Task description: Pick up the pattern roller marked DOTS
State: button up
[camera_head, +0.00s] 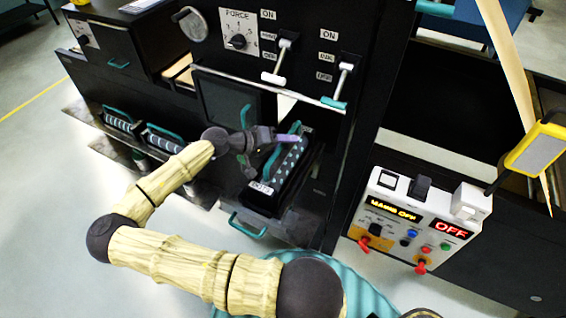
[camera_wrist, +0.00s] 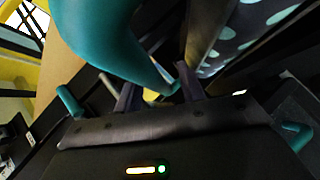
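The DOTS pattern roller (camera_head: 289,166) is black with pale teal spots and sits in a black holder with a white DOTS label (camera_head: 262,188). In the wrist view its spotted surface (camera_wrist: 245,28) fills the upper right. Its teal carrying handle (camera_head: 276,154) arches over it; in the wrist view the handle (camera_wrist: 105,35) looms large, its end coming down near the fingers. My gripper (camera_head: 283,139) is at the roller's upper end, beside the handle. In the wrist view my gripper's fingers (camera_wrist: 158,92) stand apart with a gap between them. Whether they touch the handle is unclear.
Two other patterned rollers (camera_head: 118,122) (camera_head: 164,138) with teal handles sit in a rack at left. The black machine with a FORCE dial (camera_head: 238,41) and levers (camera_head: 281,60) rises just behind my gripper. A white control box (camera_head: 411,222) reading OFF stands at right.

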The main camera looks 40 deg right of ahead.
grip_shut()
dwell(1.2)
jog(key=shift+w, duration=0.1)
